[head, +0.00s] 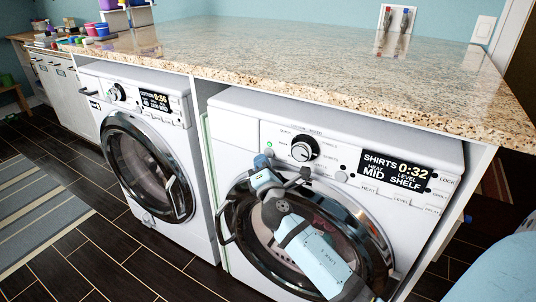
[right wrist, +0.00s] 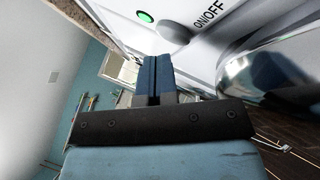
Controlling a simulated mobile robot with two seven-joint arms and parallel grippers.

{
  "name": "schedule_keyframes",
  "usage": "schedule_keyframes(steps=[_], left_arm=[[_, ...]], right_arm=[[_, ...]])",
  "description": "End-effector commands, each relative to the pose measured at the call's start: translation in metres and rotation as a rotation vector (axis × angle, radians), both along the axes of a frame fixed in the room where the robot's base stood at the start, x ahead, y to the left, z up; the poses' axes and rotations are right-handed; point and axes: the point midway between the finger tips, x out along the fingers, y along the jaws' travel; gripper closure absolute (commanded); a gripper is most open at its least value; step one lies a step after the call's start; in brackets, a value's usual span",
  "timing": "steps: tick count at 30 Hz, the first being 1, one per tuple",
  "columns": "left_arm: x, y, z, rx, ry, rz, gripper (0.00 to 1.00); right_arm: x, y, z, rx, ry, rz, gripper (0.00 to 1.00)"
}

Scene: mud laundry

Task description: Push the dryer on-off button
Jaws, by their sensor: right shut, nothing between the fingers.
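The dryer (head: 235,130) is the white front-loading machine on the right, under the counter. Its display (head: 395,170) reads SHIRTS 0:32, with a dial (head: 304,148) to its left. In the right wrist view, the grey on-off button (right wrist: 174,31) sits beside the ON/OFF label, with a lit green light (right wrist: 145,16) next to it. My right gripper (head: 262,172) is in front of the dryer's upper left panel, above the round door. In the right wrist view its blue fingers (right wrist: 154,65) are together and empty, close to the button; contact cannot be told. My left gripper is not in view.
A granite counter (head: 300,60) overhangs both machines. A second white machine (head: 90,90) with its own display stands to the left. The dryer's dark round door (head: 375,235) bulges out below the panel. Dark tiled floor (head: 130,265) lies in front.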

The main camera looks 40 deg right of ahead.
Motion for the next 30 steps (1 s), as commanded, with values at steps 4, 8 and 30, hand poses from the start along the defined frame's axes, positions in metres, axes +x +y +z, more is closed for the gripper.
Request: schedule_keyframes(steps=[4,8,30], left_arm=[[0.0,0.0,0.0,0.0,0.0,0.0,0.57],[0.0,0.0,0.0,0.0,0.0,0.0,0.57],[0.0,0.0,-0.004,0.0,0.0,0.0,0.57]], right_arm=[[0.0,0.001,0.0,0.0,0.0,0.0,1.0],[-0.003,0.007,0.0,0.002,0.0,0.001,1.0],[-0.023,0.056,0.0,0.0,-0.001,-0.001,1.0]])
